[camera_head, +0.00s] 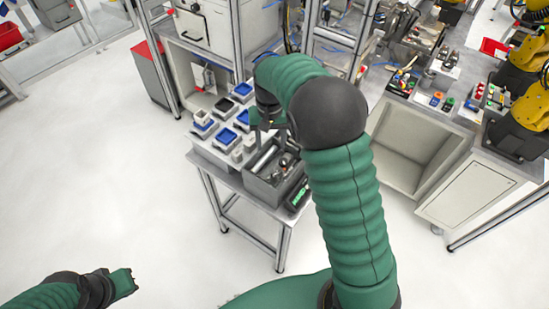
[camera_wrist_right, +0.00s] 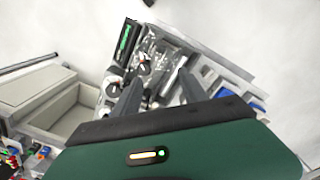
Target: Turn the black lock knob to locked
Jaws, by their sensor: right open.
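A grey box-like fixture (camera_head: 262,190) stands on the small table below my right arm.
Blue and white trays (camera_head: 225,107) fill the table's left part. A green-lit device (camera_head: 299,194) is at the fixture's front right. An open grey cabinet (camera_head: 410,150) and yellow arms (camera_head: 525,115) stand to the right. The floor at left is clear.

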